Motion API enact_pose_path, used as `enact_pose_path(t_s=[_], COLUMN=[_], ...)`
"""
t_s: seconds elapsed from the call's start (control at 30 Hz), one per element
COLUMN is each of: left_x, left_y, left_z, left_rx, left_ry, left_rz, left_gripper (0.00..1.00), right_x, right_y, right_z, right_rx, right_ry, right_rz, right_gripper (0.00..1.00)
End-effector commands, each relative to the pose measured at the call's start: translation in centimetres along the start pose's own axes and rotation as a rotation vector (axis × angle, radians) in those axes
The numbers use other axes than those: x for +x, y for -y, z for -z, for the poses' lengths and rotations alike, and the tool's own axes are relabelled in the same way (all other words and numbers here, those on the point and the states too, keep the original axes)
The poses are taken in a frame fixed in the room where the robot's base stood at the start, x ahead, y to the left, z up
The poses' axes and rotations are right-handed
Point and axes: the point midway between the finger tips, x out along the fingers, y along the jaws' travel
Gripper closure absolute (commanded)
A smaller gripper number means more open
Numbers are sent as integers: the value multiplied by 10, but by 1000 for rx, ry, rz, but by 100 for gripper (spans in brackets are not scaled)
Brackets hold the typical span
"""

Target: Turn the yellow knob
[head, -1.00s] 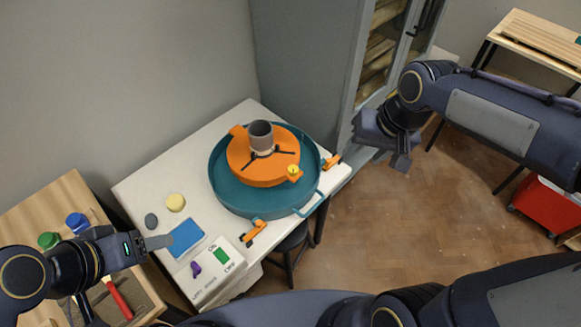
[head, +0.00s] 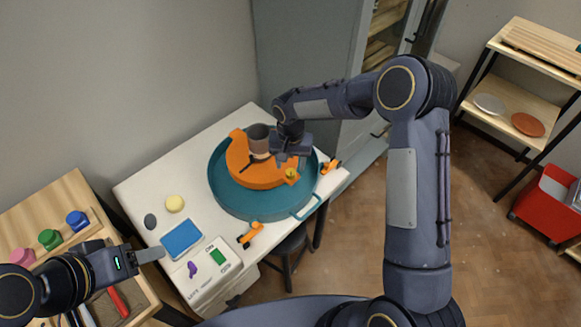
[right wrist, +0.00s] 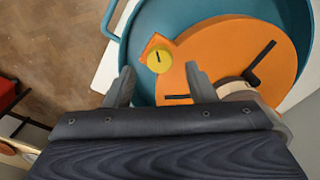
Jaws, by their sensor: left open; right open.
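The yellow knob (head: 291,173) sits on a corner tab of the orange round plate (head: 262,178), which lies in a teal basin (head: 230,199). In the right wrist view the knob (right wrist: 159,61) shows a dark slot line and lies ahead of and between the open fingers. My right gripper (head: 292,160) is open and empty, close to the knob; I cannot tell any contact. It also shows in the right wrist view (right wrist: 158,88).
A grey cup (head: 258,140) stands on the orange plate beside my right gripper. A grey cabinet (head: 320,60) stands behind.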

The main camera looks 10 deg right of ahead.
Motion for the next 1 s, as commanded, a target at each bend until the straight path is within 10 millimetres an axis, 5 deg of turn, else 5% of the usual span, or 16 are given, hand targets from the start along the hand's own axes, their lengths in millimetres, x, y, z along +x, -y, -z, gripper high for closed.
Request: enact_pose_path(t_s=[0.23, 0.57, 0.9, 1.0], left_x=[-6, -6, -6, -6], left_y=[-3, -3, -3, -3], left_z=[3, 3, 3, 3], left_rx=[0, 0, 0, 0], left_ry=[0, 0, 0, 0], left_rz=[0, 0, 0, 0], left_gripper=[42, 42, 42, 42], right_x=[29, 34, 33, 33], right_y=[0, 0, 0, 0], right_z=[0, 0, 0, 0], right_rx=[0, 0, 0, -2], right_ry=[2, 0, 0, 0], right_rz=[0, 1, 1, 1], right_gripper=[49, 49, 94, 94])
